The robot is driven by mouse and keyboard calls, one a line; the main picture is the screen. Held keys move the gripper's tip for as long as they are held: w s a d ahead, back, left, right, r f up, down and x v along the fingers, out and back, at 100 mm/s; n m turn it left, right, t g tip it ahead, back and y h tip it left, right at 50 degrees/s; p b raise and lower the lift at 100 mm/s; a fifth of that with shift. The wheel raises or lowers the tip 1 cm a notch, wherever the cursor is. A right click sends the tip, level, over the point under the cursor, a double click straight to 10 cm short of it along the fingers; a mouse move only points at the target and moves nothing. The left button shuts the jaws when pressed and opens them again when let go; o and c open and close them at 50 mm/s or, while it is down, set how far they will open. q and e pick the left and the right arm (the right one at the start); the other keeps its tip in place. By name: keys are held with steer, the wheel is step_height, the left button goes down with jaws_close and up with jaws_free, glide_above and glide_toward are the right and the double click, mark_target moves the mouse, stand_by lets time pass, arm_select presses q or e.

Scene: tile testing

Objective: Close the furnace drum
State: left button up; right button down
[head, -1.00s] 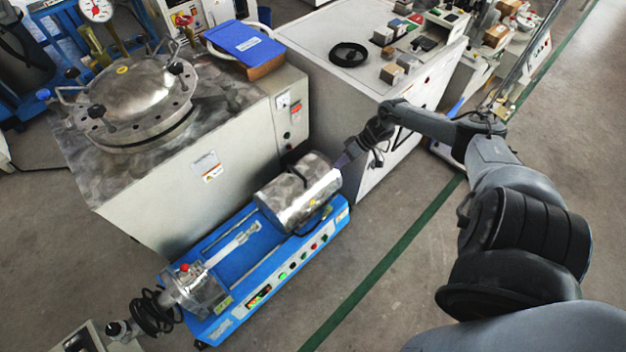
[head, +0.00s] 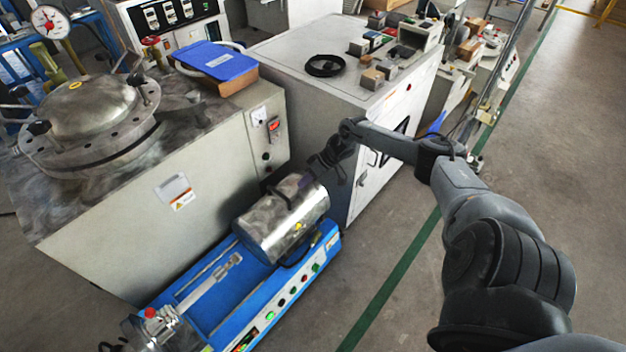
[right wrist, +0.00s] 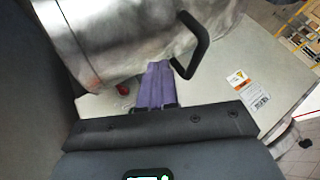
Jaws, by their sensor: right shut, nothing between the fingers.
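The furnace drum (head: 265,230) is a shiny metal cylinder at the right end of a long blue base (head: 212,318) with a row of buttons. My right gripper (head: 307,181) is at the drum's far upper side, partly lost against it in the head view. In the right wrist view its purple fingers (right wrist: 158,70) are together and empty, at the edge of the metal drum (right wrist: 120,40). A black bent handle (right wrist: 196,46) on the drum is just right of the fingertips. I cannot tell whether the fingers touch the drum. My left gripper is not in view.
A large furnace cabinet (head: 150,225) with a round bolted lid stands behind the blue base. A white cabinet (head: 290,75) with small blocks on top stands close behind the gripper. Open floor with a green line (head: 395,275) lies to the right.

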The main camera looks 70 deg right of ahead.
mark_target(294, 201)
steer(key=b+x, duration=0.1)
steer(key=x, duration=0.1)
steer(key=shift+f, duration=0.35)
steer(key=shift+w+a+r, duration=0.15)
steer(key=shift+w+a, duration=0.1)
steer(key=shift+a, duration=0.3)
steer(key=shift+w+a+r, duration=0.15)
steer(key=shift+w+a, duration=0.1)
steer(key=shift+a, duration=0.35)
steer(key=shift+w+a+r, duration=0.1)
steer(key=shift+w+a, duration=0.05)
steer(key=shift+a, duration=0.25)
steer(key=shift+w+a+r, duration=0.1)
steer(key=shift+a, duration=0.3)
